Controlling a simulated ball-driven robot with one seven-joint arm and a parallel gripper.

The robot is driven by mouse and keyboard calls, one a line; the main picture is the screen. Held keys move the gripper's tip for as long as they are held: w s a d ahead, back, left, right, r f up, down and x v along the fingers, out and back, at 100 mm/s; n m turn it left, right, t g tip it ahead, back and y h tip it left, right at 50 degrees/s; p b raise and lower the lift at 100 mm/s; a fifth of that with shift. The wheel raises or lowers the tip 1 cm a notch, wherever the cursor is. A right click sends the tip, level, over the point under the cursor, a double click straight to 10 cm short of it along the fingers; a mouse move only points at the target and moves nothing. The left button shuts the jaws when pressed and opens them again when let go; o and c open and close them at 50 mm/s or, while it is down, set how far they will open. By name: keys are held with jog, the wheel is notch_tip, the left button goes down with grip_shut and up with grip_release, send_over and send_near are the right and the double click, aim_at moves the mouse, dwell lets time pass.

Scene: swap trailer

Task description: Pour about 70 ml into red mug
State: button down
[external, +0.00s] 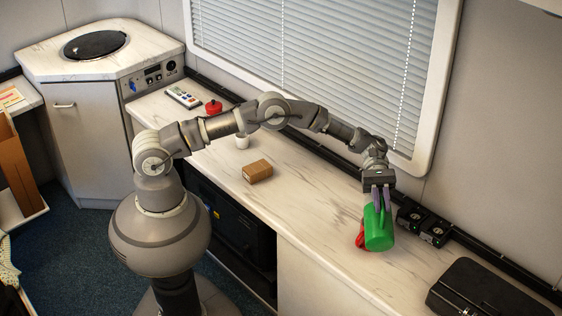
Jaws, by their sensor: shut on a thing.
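My gripper (380,198) is shut on a green container (380,232) above the right part of the counter. The green container looks tilted, with its lower end towards the front. A red thing (361,237), probably the red mug, shows at the left edge of the green container and is mostly hidden by it. I cannot tell whether the two touch. No liquid can be made out, and the inside of the red thing is hidden.
The marble-look counter (315,215) holds a brown box (257,171), a white cup (242,142), a small red object (213,107) and a remote-like device (183,96). Black devices (433,231) stand right of the gripper. A black case (485,292) lies at the near right.

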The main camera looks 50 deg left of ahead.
aim_at(382, 227)
jog(key=s+d+y+p, duration=0.1)
jog(key=s+d+f+t+y+p, duration=0.1)
jog(key=s, duration=0.1)
jog(key=s+d+t+p, duration=0.1)
jog(key=d, duration=0.1)
jog(key=shift+s+f+y+p, duration=0.25)
jog(key=shift+f+y+p, duration=0.05)
jog(key=shift+y+p, duration=0.1)
jog(key=shift+s+d+f+t+y+p, duration=0.3)
jog(key=shift+f+t, duration=0.1)
jog(key=shift+f, duration=0.1)
jog(key=shift+s+d+f+t+y+p, duration=0.15)
jog(key=shift+s+d+f+t+y, duration=0.1)
jog(key=shift+f+t, duration=0.2)
jog(key=shift+w+a+f, duration=0.2)
jog(key=shift+w+f, duration=0.05)
jog(key=shift+f, duration=0.2)
jog(key=shift+s+d+f+t+y, duration=0.2)
jog(key=shift+d+f+t+y, duration=0.1)
jog(key=shift+t, duration=0.15)
jog(key=shift+w+a, duration=0.1)
jog(key=shift+a, duration=0.05)
